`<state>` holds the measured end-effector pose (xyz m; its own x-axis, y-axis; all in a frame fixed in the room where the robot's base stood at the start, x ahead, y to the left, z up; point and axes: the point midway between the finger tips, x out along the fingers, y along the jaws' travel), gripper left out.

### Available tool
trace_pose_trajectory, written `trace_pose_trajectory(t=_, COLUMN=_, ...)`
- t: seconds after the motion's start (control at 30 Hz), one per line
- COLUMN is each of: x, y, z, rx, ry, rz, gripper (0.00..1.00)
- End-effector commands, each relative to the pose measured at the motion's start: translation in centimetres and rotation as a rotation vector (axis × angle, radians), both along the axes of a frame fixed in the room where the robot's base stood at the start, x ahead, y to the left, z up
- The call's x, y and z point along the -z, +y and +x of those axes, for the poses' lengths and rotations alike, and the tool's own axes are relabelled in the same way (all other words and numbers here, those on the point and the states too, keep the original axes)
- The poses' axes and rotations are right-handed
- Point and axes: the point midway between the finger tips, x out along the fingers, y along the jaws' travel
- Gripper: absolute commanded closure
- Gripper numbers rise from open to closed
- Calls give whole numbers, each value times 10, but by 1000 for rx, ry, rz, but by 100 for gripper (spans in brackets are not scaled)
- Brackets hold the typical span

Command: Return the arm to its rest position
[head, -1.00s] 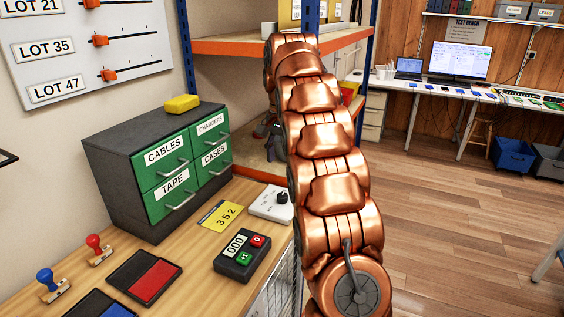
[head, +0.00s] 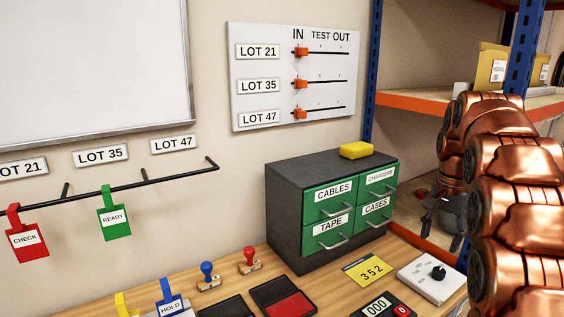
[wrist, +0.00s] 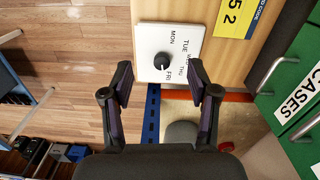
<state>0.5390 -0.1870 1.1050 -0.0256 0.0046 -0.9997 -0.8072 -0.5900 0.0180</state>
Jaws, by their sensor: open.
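My copper arm (head: 515,190) is bent at the right edge of the head view. My gripper (wrist: 160,78) shows in the wrist view with its two dark fingers spread apart and nothing between them. In the head view, the gripper (head: 446,217) is a dark shape partly hidden behind the arm, in front of the shelf unit. In the wrist view, the white day dial box (wrist: 170,52) with a black knob lies beyond the fingertips. The gripper looks apart from it.
The wooden bench (head: 225,306) holds a dark cabinet with green drawers (head: 330,213), a yellow 352 card (head: 371,270), a counter (head: 384,306), stamps and ink pads. A slider board (head: 293,75) and a tag rail (head: 120,180) are on the wall. Open floor (wrist: 75,70) shows beside the bench.

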Motion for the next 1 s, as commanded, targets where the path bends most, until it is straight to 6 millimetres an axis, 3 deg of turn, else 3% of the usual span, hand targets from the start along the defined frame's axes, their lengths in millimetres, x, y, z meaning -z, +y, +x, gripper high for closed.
trace_pose_trajectory(t=0.23, x=-1, y=48, z=-46, rx=-150, ry=20, rz=8, gripper=40)
trace_pose_trajectory(t=0.53, x=12, y=99, z=-113, rx=-337, ry=43, rz=23, gripper=40)
trace_pose_trajectory(t=1.0, x=56, y=160, z=-237, rx=-653, ry=86, rz=56, gripper=40)
